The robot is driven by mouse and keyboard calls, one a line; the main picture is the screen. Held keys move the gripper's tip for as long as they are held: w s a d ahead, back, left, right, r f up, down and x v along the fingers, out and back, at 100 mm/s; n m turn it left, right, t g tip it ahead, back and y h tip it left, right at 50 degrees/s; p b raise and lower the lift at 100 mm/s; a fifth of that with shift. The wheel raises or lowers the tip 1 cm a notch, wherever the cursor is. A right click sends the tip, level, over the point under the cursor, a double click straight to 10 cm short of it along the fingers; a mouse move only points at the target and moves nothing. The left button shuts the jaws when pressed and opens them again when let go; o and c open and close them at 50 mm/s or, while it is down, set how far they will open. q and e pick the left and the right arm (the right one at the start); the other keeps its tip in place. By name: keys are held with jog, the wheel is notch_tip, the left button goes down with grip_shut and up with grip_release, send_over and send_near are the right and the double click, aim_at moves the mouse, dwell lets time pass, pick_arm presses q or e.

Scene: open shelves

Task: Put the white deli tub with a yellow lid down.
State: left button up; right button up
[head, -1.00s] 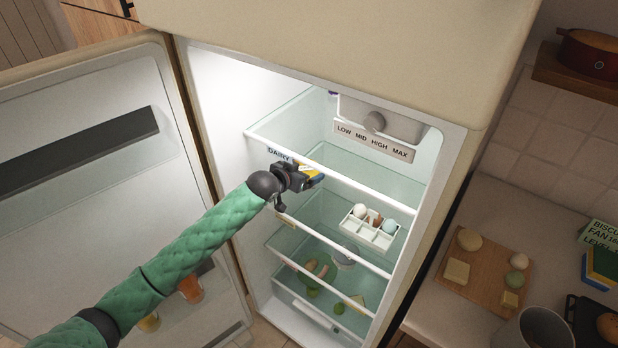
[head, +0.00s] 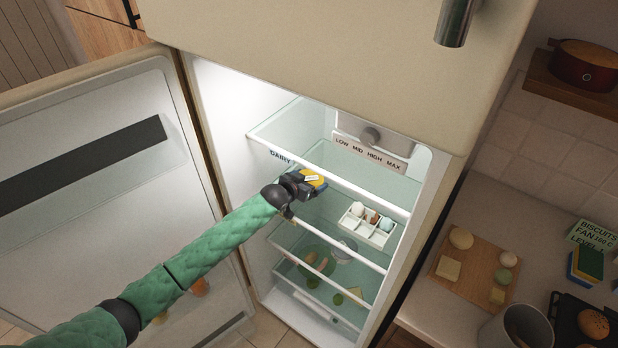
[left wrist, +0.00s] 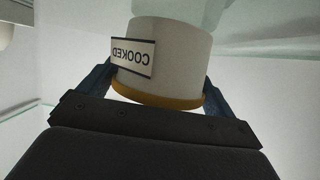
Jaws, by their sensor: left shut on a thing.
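The white deli tub with a yellow lid shows in the left wrist view (left wrist: 175,50) with a "COOKED" label that reads upside down. In the head view only its yellow lid (head: 315,178) and a bit of label show clearly. My left gripper (head: 306,184) is shut on the tub, with one dark blue finger on each side in the left wrist view (left wrist: 157,85). It holds the tub inside the open fridge, below the top "DAIRY" shelf. I cannot tell whether the tub's base touches the glass shelf under it. My right gripper is not in view.
The top shelf's white front edge (head: 355,187) runs close by. Lower shelves hold several foods. The open fridge door (head: 90,190) stands at left.

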pick_arm(q)
jog(key=shift+f, duration=0.2)
jog(key=o, duration=1)
